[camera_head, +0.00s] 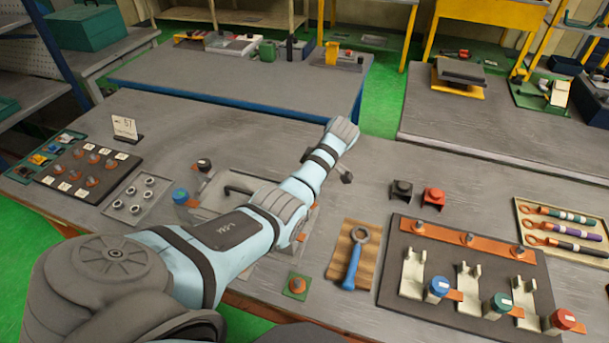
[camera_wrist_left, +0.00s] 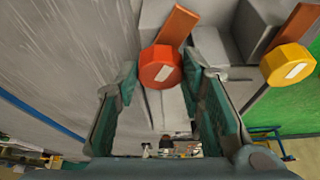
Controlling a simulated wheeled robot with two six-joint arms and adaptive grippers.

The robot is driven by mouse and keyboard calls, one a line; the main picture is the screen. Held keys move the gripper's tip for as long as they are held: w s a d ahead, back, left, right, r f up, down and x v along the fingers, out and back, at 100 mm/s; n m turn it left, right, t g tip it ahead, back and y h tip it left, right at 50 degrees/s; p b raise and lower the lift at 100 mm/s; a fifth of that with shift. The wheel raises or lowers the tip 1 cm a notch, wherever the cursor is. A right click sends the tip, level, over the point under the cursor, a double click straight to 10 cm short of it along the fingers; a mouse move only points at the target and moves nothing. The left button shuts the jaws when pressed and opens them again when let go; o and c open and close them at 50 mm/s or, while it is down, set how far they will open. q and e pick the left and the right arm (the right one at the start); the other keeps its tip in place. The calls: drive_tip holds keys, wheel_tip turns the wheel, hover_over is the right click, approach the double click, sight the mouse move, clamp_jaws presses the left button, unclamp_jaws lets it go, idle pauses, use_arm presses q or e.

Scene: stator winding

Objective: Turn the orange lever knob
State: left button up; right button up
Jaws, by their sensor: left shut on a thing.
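The orange knob (camera_wrist_left: 160,68) is an octagonal cap with a white mark, with an orange lever (camera_wrist_left: 177,24) running up and right behind it. In the left wrist view my left gripper (camera_wrist_left: 163,76) has its two dark green fingers on either side of the knob, shut on it. My right gripper is in neither view.
A yellow knob (camera_wrist_left: 288,65) is close to the right finger. A blue-handled wrench (camera_head: 354,262) lies on a wooden board to the right. A dark board (camera_head: 395,283) carries an orange bar and several terminals.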

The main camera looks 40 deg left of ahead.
use_arm(q)
drive_tip(key=n+b, duration=0.1)
drive_tip(key=n+g+b, duration=0.1)
drive_tip(key=n+b, duration=0.1)
drive_tip(key=shift+f+n+h, duration=0.3)
drive_tip(key=shift+f, duration=0.1)
drive_tip(key=shift+n+g+b, duration=0.4)
drive_tip(key=shift+n+b, duration=0.1)
drive_tip(key=shift+b, duration=0.05)
drive_tip(key=shift+r, duration=0.15)
drive_tip(key=shift+a, duration=0.1)
idle(1.3)
drive_tip(key=o, duration=1.1)
drive_tip(key=shift+o, duration=0.2)
drive_tip(key=shift+a+r, duration=0.1)
drive_tip(key=v, duration=1.2)
